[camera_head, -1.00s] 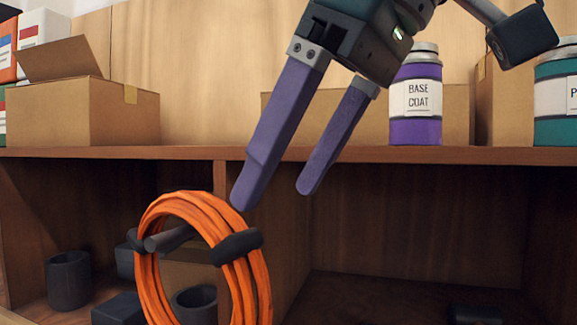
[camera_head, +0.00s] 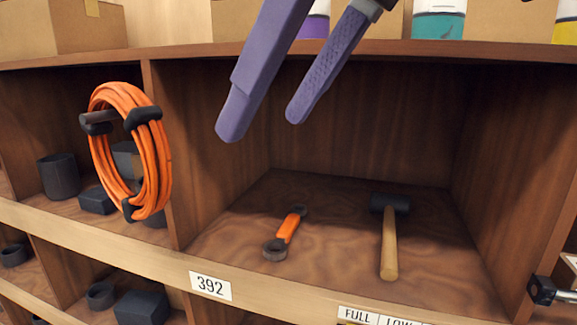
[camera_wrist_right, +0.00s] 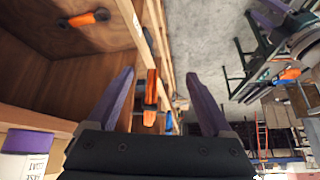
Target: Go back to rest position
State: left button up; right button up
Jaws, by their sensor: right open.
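My right gripper (camera_head: 258,125) comes in from the top of the head view with its two purple fingers apart and nothing between them. It hangs in front of the upper shelf edge. In the right wrist view its fingers (camera_wrist_right: 160,95) are spread too, with the orange coil (camera_wrist_right: 151,88) seen edge-on beyond the gap. In the head view the orange coil (camera_head: 131,98) hangs on a dark peg at the left compartment, apart from the fingers. Purple and dark parts (camera_wrist_right: 268,20) at the wrist view's upper right may be my left gripper; its jaws cannot be made out.
The middle compartment (camera_head: 340,220) holds an orange-handled wrench (camera_head: 289,228) and a mallet (camera_head: 389,240). Dark cups and blocks (camera_head: 60,176) sit in the left compartment. Boxes and paint cans (camera_head: 438,25) stand on the shelf above. Grey floor (camera_wrist_right: 205,45) lies clear in the wrist view.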

jog(key=s+d+f+m+t, duration=0.1)
jog(key=s+f+m, duration=0.15)
jog(key=f, duration=0.55)
jog(key=s+d+f+m, duration=0.1)
jog(key=s+f, duration=0.3)
jog(key=f, duration=0.3)
jog(key=s+d+f+m+h, duration=0.2)
jog(key=s+d+f, duration=0.3)
jog(key=d, duration=0.3)
jog(key=s+d+f+m+h, duration=0.3)
jog(key=s+d+f, duration=0.2)
jog(key=s+d, duration=0.3)
jog(key=shift+s+d+f+m+g+h, duration=0.2)
jog(key=shift+d+m+g+h, duration=0.1)
jog(key=shift+d+m+g, duration=0.1)
jog(key=shift+a, duration=0.1)
